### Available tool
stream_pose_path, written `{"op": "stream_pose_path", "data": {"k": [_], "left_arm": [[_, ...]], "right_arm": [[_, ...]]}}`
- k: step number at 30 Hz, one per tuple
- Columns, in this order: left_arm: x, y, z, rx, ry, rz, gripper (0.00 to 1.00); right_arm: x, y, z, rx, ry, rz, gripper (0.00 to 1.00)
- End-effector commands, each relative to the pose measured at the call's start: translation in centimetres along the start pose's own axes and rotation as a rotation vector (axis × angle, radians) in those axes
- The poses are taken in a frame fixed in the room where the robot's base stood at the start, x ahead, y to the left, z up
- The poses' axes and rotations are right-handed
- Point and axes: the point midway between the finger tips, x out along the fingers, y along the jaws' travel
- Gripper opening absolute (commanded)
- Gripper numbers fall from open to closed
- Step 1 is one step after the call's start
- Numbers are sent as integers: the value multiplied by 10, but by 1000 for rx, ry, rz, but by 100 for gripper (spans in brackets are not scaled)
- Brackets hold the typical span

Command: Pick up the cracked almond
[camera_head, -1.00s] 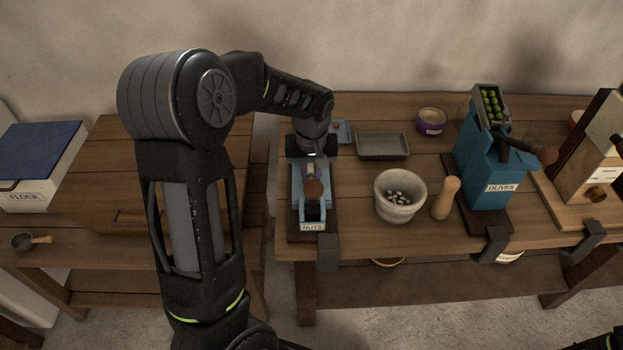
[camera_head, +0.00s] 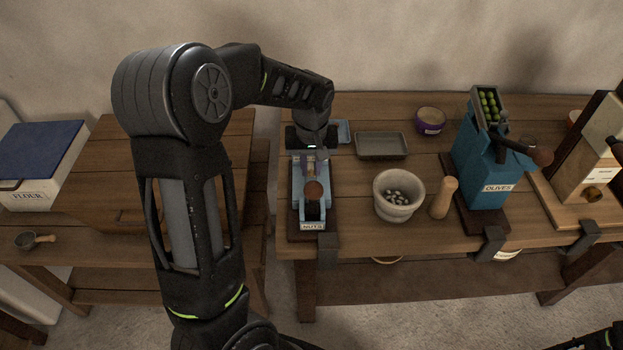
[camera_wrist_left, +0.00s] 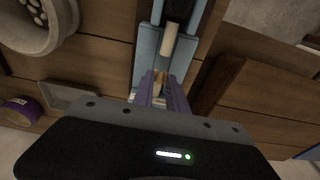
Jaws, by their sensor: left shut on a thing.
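The nut cracker (camera_head: 312,225), a blue device labelled NUTS with a round brown knob, stands on the right-hand table. My left gripper (camera_head: 310,168) is over its back part, pointing down. In the left wrist view its two purplish fingers (camera_wrist_left: 160,90) are shut on a small tan thing, which looks like the cracked almond (camera_wrist_left: 160,80). It lies in line with the cracker's channel; I cannot tell whether it is clear of it. In the head view the almond is hidden. My right gripper is not in view.
A stone mortar (camera_head: 394,211) with several nuts and a wooden pestle (camera_head: 444,198) stand right of the cracker. Behind are a grey tray (camera_head: 382,146) and a purple bowl (camera_head: 430,121). A blue olive device (camera_head: 484,170) stands further right. The left table (camera_head: 90,185) is mostly clear.

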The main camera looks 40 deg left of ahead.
Motion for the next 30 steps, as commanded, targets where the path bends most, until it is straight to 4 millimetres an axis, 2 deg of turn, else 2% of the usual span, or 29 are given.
{"op": "stream_pose_path", "data": {"k": [5,21,30], "left_arm": [[-8,0,-1,0,0,0,2],[-54,0,-8,0,0,0,2],[-60,0,-9,0,0,0,2]], "right_arm": [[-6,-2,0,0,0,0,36],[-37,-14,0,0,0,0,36],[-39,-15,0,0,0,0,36]]}}
